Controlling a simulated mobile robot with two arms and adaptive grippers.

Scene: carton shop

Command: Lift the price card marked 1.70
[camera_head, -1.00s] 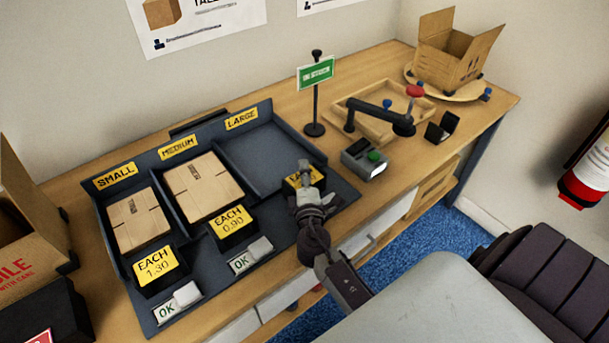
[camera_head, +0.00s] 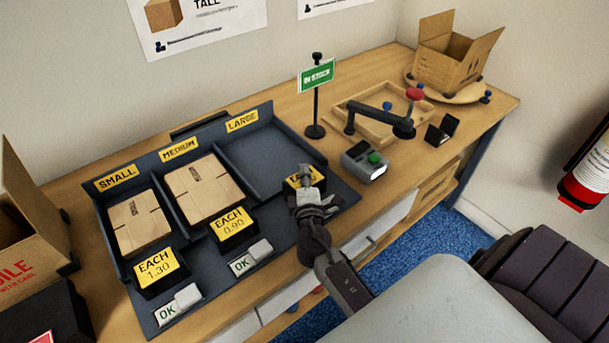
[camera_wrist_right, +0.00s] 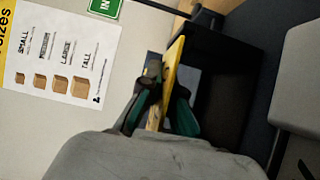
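A yellow price card (camera_head: 294,184) stands in a black holder in front of the LARGE compartment. My right gripper covers most of it, so its price cannot be read. My right gripper (camera_head: 306,172) is at this card; in the right wrist view the gripper (camera_wrist_right: 160,100) is open with a finger on either side of the card (camera_wrist_right: 172,66), seen nearly edge-on. The other cards read EACH 1.30 (camera_head: 155,267) under SMALL and EACH 0.90 (camera_head: 231,222) under MEDIUM. My left gripper is not in view.
The dark sorting tray (camera_head: 205,268) holds flat cartons (camera_head: 139,222) in SMALL and MEDIUM; LARGE looks empty. White OK blocks (camera_head: 179,304) lie along its front. A green sign on a stand (camera_head: 315,100), a grey device (camera_head: 366,160) and a wooden tray (camera_head: 372,106) stand to the right.

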